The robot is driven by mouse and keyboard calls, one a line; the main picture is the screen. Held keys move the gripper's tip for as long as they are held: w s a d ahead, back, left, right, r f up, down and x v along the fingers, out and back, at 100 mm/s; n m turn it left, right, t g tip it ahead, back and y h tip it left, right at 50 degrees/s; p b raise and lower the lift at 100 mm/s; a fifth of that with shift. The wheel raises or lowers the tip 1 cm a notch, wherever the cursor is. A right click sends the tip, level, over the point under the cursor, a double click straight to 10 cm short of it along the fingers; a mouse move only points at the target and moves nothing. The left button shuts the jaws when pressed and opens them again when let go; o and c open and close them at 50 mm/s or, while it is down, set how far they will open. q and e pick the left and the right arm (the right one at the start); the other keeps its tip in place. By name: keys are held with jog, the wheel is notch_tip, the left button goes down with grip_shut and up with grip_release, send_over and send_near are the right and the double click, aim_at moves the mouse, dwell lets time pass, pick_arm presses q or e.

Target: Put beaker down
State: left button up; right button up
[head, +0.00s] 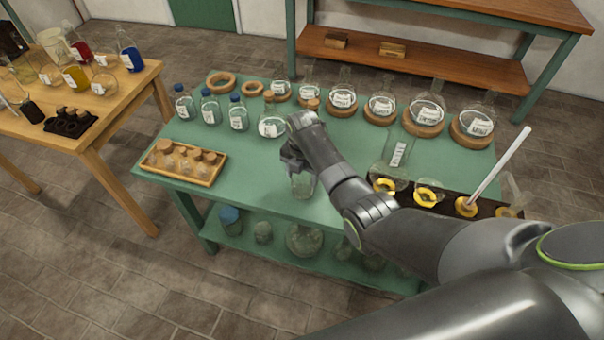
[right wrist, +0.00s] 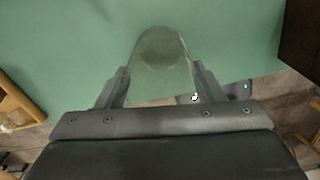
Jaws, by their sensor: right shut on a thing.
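A small clear glass beaker (head: 303,184) is in my right gripper (head: 297,162), over the front middle of the green table (head: 250,178). In the right wrist view the beaker (right wrist: 160,55) sits between the two fingers, with green tabletop around its far end. My right gripper is shut on it. I cannot tell whether its base touches the tabletop. The gripper hides the beaker's upper part in the head view. My left gripper is not in view.
A wooden tray with corked jars (head: 183,163) stands at the left. A dark rack with yellow rings (head: 428,196) and a tall glass (head: 397,150) are at the right. Bottles and flasks on cork rings (head: 341,103) line the back. Bare tabletop lies left of the beaker.

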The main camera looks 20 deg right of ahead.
jog(key=shift+f, duration=0.1)
jog(key=o, duration=1)
jog(key=shift+o, duration=0.2)
jog(key=shift+r, duration=0.65)
notch_tip(320, 180, up, 11)
jog(key=shift+b, duration=0.4)
jog(key=shift+s+f, duration=0.1)
